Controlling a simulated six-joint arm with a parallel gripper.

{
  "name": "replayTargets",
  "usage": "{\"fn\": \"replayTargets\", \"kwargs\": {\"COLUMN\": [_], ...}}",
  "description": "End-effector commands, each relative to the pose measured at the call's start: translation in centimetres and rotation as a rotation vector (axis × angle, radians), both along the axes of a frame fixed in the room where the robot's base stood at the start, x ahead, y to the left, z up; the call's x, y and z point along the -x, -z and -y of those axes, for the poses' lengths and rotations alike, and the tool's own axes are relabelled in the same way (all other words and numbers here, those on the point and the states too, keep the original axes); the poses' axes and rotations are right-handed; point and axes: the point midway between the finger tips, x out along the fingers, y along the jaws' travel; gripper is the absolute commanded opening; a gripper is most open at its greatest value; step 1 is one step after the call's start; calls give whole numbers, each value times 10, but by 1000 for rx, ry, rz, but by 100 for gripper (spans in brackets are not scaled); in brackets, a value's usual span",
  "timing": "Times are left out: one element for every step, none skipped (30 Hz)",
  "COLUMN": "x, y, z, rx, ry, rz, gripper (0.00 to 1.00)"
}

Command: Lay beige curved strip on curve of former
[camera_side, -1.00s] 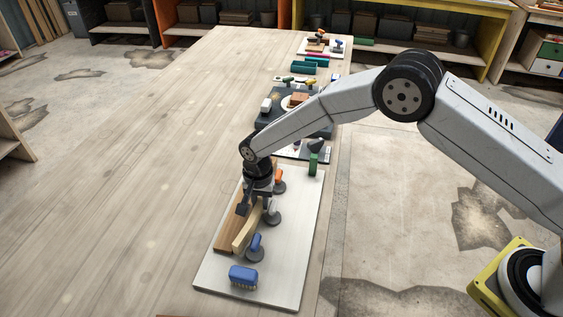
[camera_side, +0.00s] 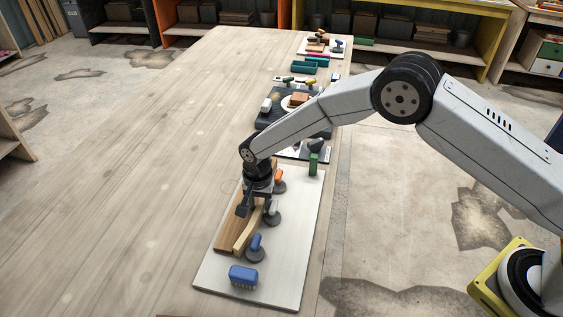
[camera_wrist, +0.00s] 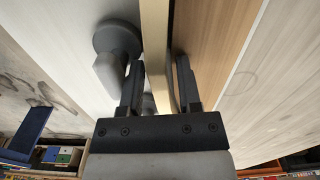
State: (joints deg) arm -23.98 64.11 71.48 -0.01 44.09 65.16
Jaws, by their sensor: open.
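The beige curved strip (camera_side: 247,232) lies on edge along the right side of the brown wooden former (camera_side: 230,230) on the white board. In the wrist view the strip (camera_wrist: 154,45) runs up beside the former (camera_wrist: 205,40), seemingly close against it; whether they touch along the whole curve I cannot tell. My gripper (camera_side: 255,207) is at the far part of the strip. In the wrist view my gripper's (camera_wrist: 160,85) two dark fingers are open, one on each side of the strip, with a gap to it.
Knobbed clamps stand right of the strip: blue (camera_side: 256,246), grey (camera_side: 272,214) and orange (camera_side: 279,180). A blue brush (camera_side: 243,276) lies at the board's (camera_side: 292,270) near end. A green block (camera_side: 314,163) stands at its far end. The table left of it is clear.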

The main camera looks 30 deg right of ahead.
Motion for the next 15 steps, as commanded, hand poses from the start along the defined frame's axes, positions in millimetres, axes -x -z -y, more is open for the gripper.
{"fn": "replayTargets", "kwargs": {"x": [4,4,4,4,4,4,4,3,3,3,3,3,4,4,4], "y": [2,1,0,-2,-3,-6,-8,-10,-13,-16,-18,-21,-20,-16,-12], "z": [3,3,3,3,3,3,3,3,3,3,3,3,3,3,3], "rx": [8,8,8,8,8,7,7,8,7,7,7,7,8,9,8], "ry": [0,1,1,1,1,0,0,1,0,0,1,1,1,0,0], "rz": [-15,-15,-15,-15,-15,-14,-14,-14,-13,-13,-13,-13,-15,-16,-15], "gripper": [64,64,64,64,64,64,64,64,64,64,64,64,64,64,64]}}
